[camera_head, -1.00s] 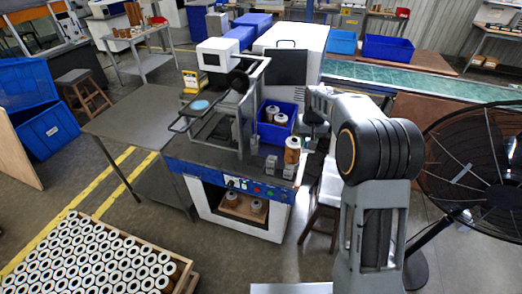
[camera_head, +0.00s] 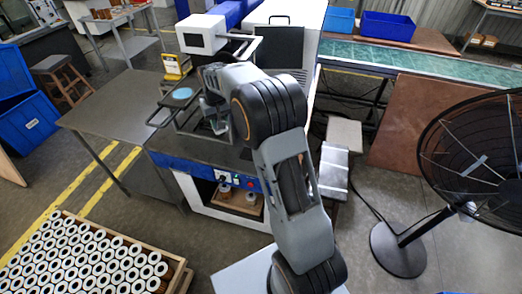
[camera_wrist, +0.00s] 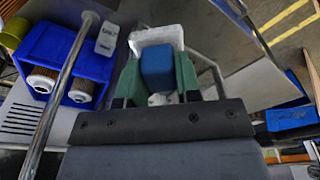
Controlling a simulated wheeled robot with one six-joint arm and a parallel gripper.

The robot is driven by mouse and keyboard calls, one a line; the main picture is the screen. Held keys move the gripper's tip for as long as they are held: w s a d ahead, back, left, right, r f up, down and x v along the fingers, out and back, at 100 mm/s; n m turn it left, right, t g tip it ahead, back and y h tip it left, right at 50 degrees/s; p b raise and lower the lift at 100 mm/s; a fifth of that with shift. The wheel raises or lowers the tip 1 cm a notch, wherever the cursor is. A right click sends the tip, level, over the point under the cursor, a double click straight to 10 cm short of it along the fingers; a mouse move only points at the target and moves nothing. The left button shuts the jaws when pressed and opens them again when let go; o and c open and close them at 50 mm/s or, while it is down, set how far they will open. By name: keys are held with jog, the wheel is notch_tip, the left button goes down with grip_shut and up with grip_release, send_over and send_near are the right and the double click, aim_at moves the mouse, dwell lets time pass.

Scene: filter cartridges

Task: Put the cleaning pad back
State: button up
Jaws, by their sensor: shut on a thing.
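In the wrist view my gripper (camera_wrist: 158,84) has its two green fingers closed on the sides of a blue block with a white part beyond it, which I take to be the cleaning pad (camera_wrist: 157,66). In the head view my gripper (camera_head: 213,112) is over the machine bench, just right of a light-blue round disc (camera_head: 182,93) on a dark plate. My arm hides much of the gripper there, and I cannot make out the pad. Whether the pad touches anything is unclear.
A blue bin (camera_wrist: 66,38) with filter cartridges is left in the wrist view, beside a metal rod (camera_wrist: 62,90) and a white labelled block (camera_wrist: 107,38). The grey table (camera_head: 105,115) at left is clear.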

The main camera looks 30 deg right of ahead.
aim_at(220, 131)
notch_tip(220, 131, down, 5)
jog(key=b, duration=0.4)
jog(key=shift+w+a+f, duration=0.1)
jog(key=shift+f, duration=0.05)
jog(key=s+d+r+m+g, duration=0.1)
jog(key=s+d+r+m, duration=0.1)
jog(key=s+d+m, duration=0.6)
jog(key=s+d+r+m+g+h, duration=0.1)
jog(key=s+d+m, duration=0.7)
jog(key=m, duration=1)
jog(key=d+r, duration=0.1)
jog(key=d, duration=0.3)
jog(key=shift+d+m, duration=0.25)
jog(key=shift+m, duration=0.15)
